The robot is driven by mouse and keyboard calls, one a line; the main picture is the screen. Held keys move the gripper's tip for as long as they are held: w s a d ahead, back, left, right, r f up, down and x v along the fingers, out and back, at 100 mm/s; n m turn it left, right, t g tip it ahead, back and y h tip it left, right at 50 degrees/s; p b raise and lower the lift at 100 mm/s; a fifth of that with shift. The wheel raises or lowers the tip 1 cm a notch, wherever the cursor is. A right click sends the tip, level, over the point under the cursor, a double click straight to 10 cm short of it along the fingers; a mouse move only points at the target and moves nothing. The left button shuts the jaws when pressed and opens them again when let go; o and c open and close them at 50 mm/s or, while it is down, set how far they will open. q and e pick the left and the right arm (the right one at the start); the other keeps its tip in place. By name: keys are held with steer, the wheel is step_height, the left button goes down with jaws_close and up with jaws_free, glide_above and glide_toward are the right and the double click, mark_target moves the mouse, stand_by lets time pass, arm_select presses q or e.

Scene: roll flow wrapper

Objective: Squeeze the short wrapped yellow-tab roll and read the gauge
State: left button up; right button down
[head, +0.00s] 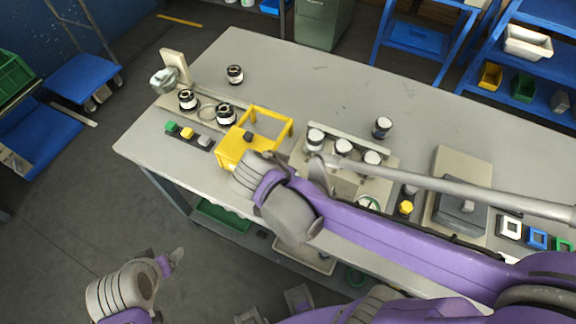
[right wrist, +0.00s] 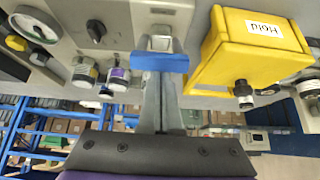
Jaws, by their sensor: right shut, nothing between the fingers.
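Several short dark-and-white rolls stand on the table. One roll (head: 235,74) is at the back left, two (head: 187,99) (head: 226,114) are on a beige base, and others (head: 315,140) (head: 343,147) (head: 372,159) are in a rack. I cannot tell which has a yellow tab. In the right wrist view, one roll (right wrist: 83,72) shows green and another (right wrist: 118,75) purple. A round gauge (head: 369,202) is at the table's front; its reading is too small. My right gripper (right wrist: 160,62) is shut and empty, beside the yellow frame. My left gripper (head: 178,257) is off the table's front left; its opening is unclear.
The yellow frame (head: 228,155), labelled "Hold" in the right wrist view (right wrist: 225,62), stands left of the rack. Green, yellow and grey blocks (head: 187,133) lie at the front left. A lone roll (head: 382,126) stands behind the rack. The back of the table is mostly clear.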

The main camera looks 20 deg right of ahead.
steer(key=shift+s+a+f, duration=0.1)
steer(key=shift+s+f, duration=0.1)
steer(key=w+d+r+p+v, duration=0.1)
steer(key=v, duration=0.8)
steer(key=shift+r+p, duration=0.35)
steer(key=shift+p, duration=0.05)
steer(key=shift+d, duration=0.1)
stand_by(0.3)
